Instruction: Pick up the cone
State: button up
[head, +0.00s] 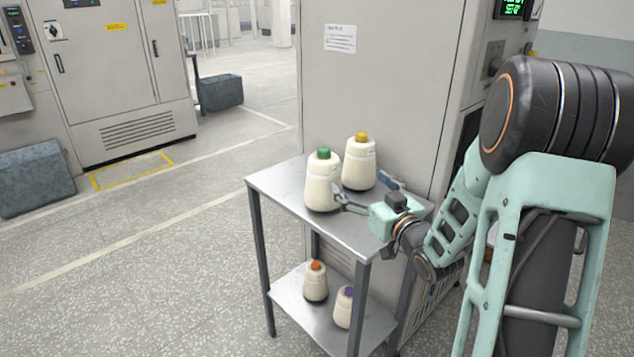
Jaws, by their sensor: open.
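Two cream yarn cones stand upright on the top shelf of a small metal table (347,229). One cone (322,187) has a green tip and the other cone (359,168) has a yellow tip, behind it to the right. My gripper (362,192) reaches in from the right. One finger is beside the lower right side of the green-tipped cone, and the other is to the right of the yellow-tipped cone. The fingers are spread apart. I cannot tell whether a finger touches a cone.
The lower shelf (290,300) holds an orange-tipped cone (315,284) and a purple-tipped cone (344,308). A tall grey cabinet (380,70) stands right behind the table. Open speckled floor (150,290) lies to the left.

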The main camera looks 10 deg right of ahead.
aim_at(334, 177)
jog(key=shift+y, duration=0.6)
jog(key=w+a, duration=0.2)
jog(key=a, duration=0.1)
jog(key=w+a, duration=0.1)
jog(key=a, duration=0.1)
jog(key=shift+w+f, duration=0.35)
jog(key=shift+f, duration=0.05)
jog(key=shift+a+f+x, duration=0.15)
jog(key=shift+x, duration=1.35)
jog(key=shift+a+f+x, duration=0.1)
jog(key=shift+a+x, duration=0.05)
jog(key=shift+x, duration=1.4)
jog(key=shift+s, duration=0.1)
jog(key=c, duration=1.6)
